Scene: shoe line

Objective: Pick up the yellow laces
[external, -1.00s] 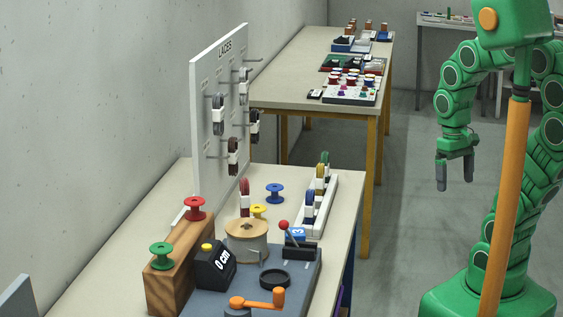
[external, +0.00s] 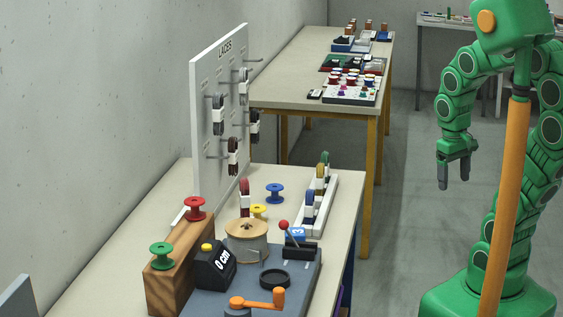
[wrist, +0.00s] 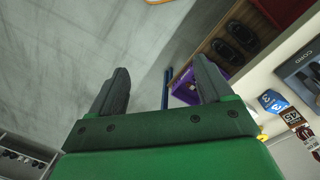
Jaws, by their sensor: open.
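The yellow laces (external: 319,176) stand as a banded bundle in a white tray (external: 326,206) on the near table, between a blue bundle (external: 309,207) and a green bundle (external: 325,158). My gripper (external: 454,182) is open and empty. It hangs over the floor to the right of the table, well apart from the laces. I cannot make out the yellow laces in the wrist view.
A white LACES board (external: 207,130) with pegs and hanging bundles stands on the near table. A yellow spool (external: 258,211), blue spool (external: 274,192) and winding machine (external: 262,275) are also there. A purple bin (wrist: 186,91) shows in the wrist view. Open floor surrounds my gripper.

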